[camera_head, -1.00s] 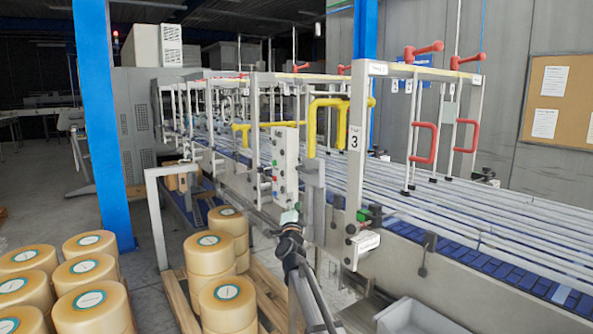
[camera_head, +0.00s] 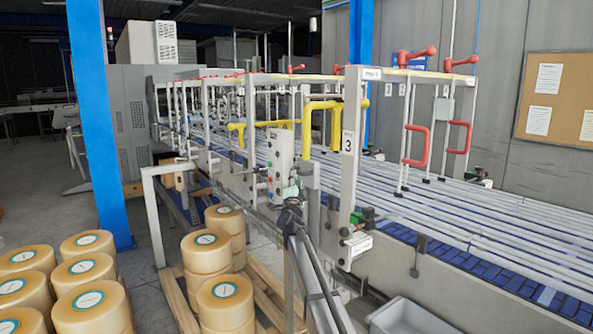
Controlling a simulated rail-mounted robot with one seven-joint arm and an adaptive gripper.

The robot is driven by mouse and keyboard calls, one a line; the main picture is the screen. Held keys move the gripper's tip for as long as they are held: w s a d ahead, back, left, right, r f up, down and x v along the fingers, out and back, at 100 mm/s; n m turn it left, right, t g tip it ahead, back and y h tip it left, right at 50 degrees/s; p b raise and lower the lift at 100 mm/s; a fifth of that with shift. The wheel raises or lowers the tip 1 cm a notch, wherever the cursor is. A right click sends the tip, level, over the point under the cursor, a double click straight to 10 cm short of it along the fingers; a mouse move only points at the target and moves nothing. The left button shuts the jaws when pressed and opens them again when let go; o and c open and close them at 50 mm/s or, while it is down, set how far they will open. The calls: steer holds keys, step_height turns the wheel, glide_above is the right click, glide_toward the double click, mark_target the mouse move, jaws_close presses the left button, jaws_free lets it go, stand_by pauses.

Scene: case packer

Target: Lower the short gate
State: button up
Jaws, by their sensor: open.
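My gripper (camera_head: 290,210) is the small dark end of my arm, at the lower middle beside the grey control box; its fingers are too small to make out clearly. It touches no handle that I can see. Gate-like frames stand over the conveyor. The nearest has a red handle (camera_head: 417,146) and a second red handle (camera_head: 459,137) on thin upright rods, with red clamp levers (camera_head: 418,53) above. Yellow bent bars (camera_head: 322,112) sit on the frame behind. I cannot tell which of these is the short gate.
A control box (camera_head: 280,163) with buttons and a post marked 3 (camera_head: 350,165) stand close to my arm. The blue conveyor (camera_head: 450,262) runs to the right. Film rolls (camera_head: 225,300) and a blue column (camera_head: 103,130) are left. A grey bin (camera_head: 405,318) is at the bottom.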

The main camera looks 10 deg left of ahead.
steer(key=p+x, duration=0.1)
steer(key=x, duration=0.4)
steer(key=shift+f, duration=0.1)
steer(key=shift+s, duration=0.1)
jaws_close()
